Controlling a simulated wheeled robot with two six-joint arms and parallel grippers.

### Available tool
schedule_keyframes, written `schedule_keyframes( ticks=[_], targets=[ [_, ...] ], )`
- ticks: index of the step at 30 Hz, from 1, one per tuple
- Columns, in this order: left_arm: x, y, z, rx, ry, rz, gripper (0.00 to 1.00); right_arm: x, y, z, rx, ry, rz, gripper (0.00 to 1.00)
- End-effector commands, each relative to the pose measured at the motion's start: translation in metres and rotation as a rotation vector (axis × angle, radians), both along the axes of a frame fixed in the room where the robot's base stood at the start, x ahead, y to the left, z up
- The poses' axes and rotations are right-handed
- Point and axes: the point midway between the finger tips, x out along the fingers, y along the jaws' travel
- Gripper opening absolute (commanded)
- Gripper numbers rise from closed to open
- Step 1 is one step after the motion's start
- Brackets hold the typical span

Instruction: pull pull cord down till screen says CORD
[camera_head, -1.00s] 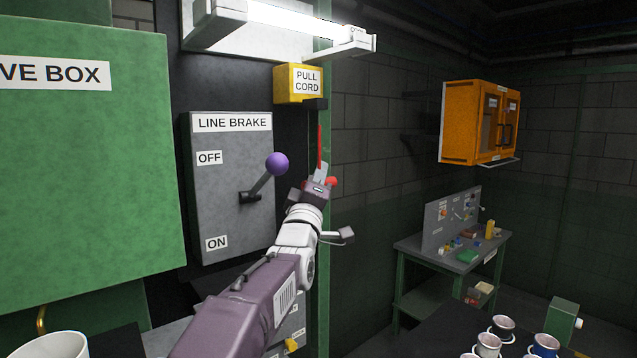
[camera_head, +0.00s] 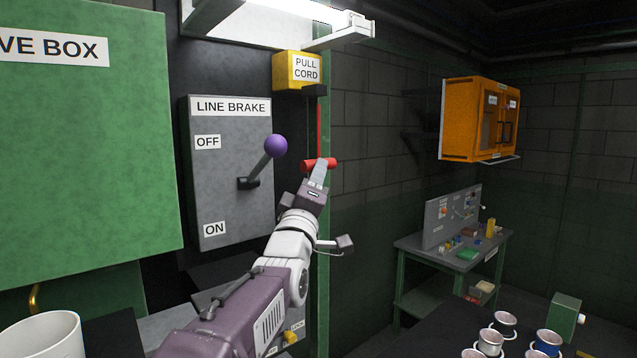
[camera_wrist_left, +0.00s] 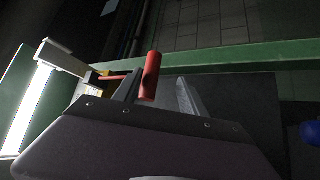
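The yellow PULL CORD box (camera_head: 299,70) is high on the wall, and its thin red cord (camera_head: 319,125) hangs down to a red bar handle (camera_head: 320,164). The handle also shows in the left wrist view (camera_wrist_left: 150,76). My left gripper (camera_head: 319,170) is at the handle from below. In the left wrist view its fingers (camera_wrist_left: 158,92) are spread apart; the handle appears by the left finger, with a gap to the right finger. I cannot tell whether they touch. My right gripper is not in view. No screen reading CORD shows.
The LINE BRAKE panel (camera_head: 230,170) with its purple-knobbed lever (camera_head: 276,146) is just left of my gripper. A green box (camera_head: 85,150) fills the far left. A lamp (camera_head: 270,20) is above. Several mugs (camera_head: 490,342) stand at lower right.

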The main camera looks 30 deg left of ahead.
Motion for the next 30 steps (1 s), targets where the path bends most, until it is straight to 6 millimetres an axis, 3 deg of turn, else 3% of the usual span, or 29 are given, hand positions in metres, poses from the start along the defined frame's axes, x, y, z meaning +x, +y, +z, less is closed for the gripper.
schedule_keyframes(
  ticks=[3, 9, 26, 28, 30],
  targets=[
    [-0.016, -0.005, -0.012, -0.003, 0.001, 0.000, 0.45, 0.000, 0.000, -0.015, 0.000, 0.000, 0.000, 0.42],
    [-0.032, -0.010, -0.015, -0.002, 0.000, 0.000, 0.45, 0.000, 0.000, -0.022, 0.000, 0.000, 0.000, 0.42],
    [-0.031, -0.015, -0.015, -0.002, 0.002, -0.013, 0.45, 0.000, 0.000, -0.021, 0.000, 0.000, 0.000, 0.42],
    [-0.016, -0.029, -0.029, -0.009, 0.032, -0.051, 0.45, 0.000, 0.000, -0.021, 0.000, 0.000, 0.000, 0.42],
    [0.005, -0.045, -0.069, -0.026, 0.117, -0.093, 0.45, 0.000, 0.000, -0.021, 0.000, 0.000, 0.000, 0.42]
  ],
)
